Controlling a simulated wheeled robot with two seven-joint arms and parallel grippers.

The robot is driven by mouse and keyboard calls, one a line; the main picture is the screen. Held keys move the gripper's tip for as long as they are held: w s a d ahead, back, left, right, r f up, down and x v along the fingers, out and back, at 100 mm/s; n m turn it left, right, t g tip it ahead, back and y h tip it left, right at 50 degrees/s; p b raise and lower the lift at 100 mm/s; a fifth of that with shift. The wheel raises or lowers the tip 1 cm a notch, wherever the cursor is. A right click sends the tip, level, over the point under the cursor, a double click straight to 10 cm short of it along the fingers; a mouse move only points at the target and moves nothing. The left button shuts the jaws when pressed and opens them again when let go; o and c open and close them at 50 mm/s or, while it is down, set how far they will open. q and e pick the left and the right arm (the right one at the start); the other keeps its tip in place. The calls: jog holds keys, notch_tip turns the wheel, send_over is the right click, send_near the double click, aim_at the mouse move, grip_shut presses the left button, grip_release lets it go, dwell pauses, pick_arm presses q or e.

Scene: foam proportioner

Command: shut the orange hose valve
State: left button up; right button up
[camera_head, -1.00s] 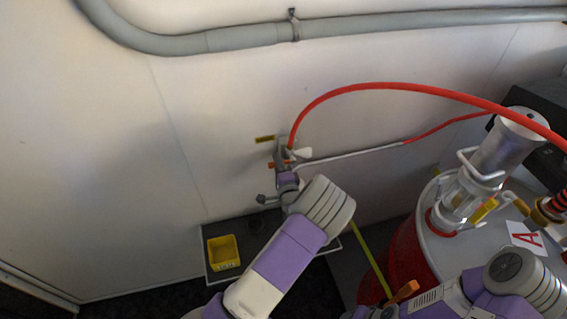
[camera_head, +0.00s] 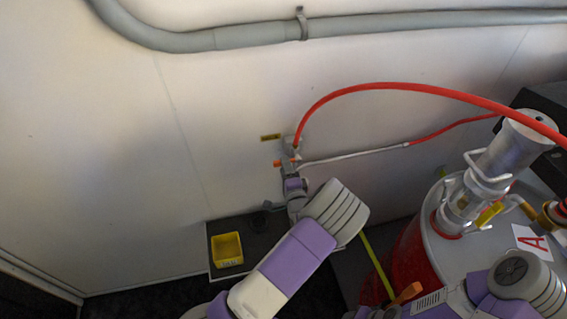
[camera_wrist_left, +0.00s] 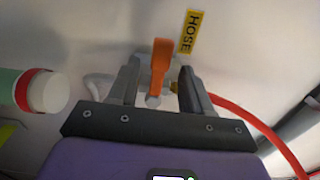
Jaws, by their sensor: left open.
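The orange hose valve handle (camera_head: 279,163) is on the white wall, under a yellow label (camera_head: 270,137). My left gripper (camera_head: 290,168) is at the valve and covers part of it. In the left wrist view the orange handle (camera_wrist_left: 160,66) stands upright in the picture, between the two open fingers of the left gripper (camera_wrist_left: 157,88), with gaps on both sides. The yellow label (camera_wrist_left: 190,32) there reads HOSE. My right arm is at the lower right of the head view; its fingers cannot be made out.
A red hose (camera_head: 400,86) arches right from the valve. A yellow bin (camera_head: 227,249) sits on a dark tray (camera_head: 215,226) below. A red drum (camera_head: 410,255) with metal fittings (camera_head: 500,160) stands at the right. A grey pipe (camera_head: 240,38) crosses the wall above.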

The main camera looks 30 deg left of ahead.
pick_arm(q)
jog(key=v, duration=0.4)
jog(key=shift+s+d, duration=0.2)
jog(key=s+d+f+n+g+h+b, duration=0.1)
jog(key=s+f+n+g+h, duration=0.4)
jog(key=f, duration=0.6)
jog(key=s+d+f+n+g+h+b, duration=0.1)
jog(key=s+d+f+g+h, duration=0.15)
jog(key=s+f, duration=0.6)
jog(key=s+d+f+n+g+h, duration=0.2)
jog(key=s+d+n+h, duration=0.1)
jog(key=s+d+h, duration=0.1)
jog(key=s+d+f+n+g+h, duration=0.2)
jog(key=s+d+n+g+h, duration=0.1)
jog(key=s+d, duration=0.4)
jog(key=shift+s+d+f+n+g+h+b, duration=0.2)
jog(key=shift+s+f+n+g+h+b, duration=0.2)
jog(key=shift+s+h, duration=0.2)
